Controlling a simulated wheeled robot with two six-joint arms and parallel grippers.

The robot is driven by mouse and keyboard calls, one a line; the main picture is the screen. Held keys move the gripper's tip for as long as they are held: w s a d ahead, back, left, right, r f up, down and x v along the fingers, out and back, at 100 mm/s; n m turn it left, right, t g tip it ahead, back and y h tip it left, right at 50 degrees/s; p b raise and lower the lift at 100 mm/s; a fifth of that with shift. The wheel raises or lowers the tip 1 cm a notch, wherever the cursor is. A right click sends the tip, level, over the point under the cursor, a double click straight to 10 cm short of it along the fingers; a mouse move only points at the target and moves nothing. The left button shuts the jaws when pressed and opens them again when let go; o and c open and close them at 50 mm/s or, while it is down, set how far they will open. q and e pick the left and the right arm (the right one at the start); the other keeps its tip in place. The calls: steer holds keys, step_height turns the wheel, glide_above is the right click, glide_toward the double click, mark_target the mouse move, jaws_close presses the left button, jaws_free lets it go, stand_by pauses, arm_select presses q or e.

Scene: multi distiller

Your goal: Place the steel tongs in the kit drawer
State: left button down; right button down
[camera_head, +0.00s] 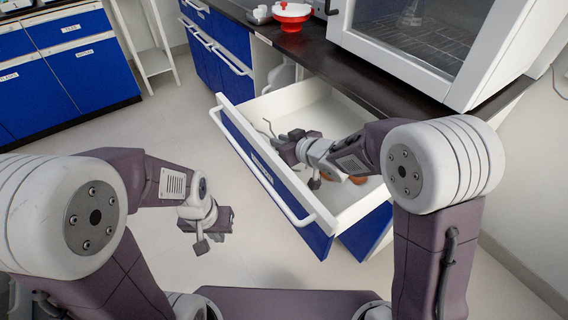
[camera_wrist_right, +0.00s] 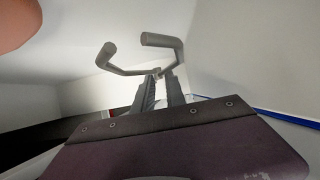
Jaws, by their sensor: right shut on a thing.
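The blue-fronted kit drawer (camera_head: 300,222) is pulled open below the dark counter. My right gripper (camera_head: 283,146) is inside the drawer's outline, near its left part. It is shut on the steel tongs (camera_head: 268,127), whose thin grey end sticks out past the fingers. In the right wrist view the tongs (camera_wrist_right: 122,68) show two bent grey ends beyond the fingertips (camera_wrist_right: 160,82), with white drawer walls around. I cannot tell whether the tongs touch the drawer floor. My left gripper (camera_head: 222,222) hangs over the floor, left of the drawer, and appears empty; its jaw gap is unclear.
An orange-brown object (camera_head: 357,180) lies in the drawer, partly behind my right arm. A red bowl-like item (camera_head: 292,15) stands on the counter (camera_head: 330,60), beside a white glass-fronted cabinet (camera_head: 420,40). Blue cabinets (camera_head: 75,75) stand at the left. The floor between is clear.

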step_height(320, 180, down, 6)
steer(key=b, duration=0.3)
steer(key=shift+r, duration=0.45)
steer(key=shift+f, duration=0.2)
steer(key=c, duration=1.4)
jaws_free()
steer(key=shift+o, duration=0.2)
steer(key=shift+r+p, duration=0.3)
steer(key=p+v, duration=0.2)
steer(key=v, duration=0.5)
steer(key=shift+p, duration=0.4)
steer(key=shift+s+d, duration=0.15)
steer(key=shift+s, duration=0.1)
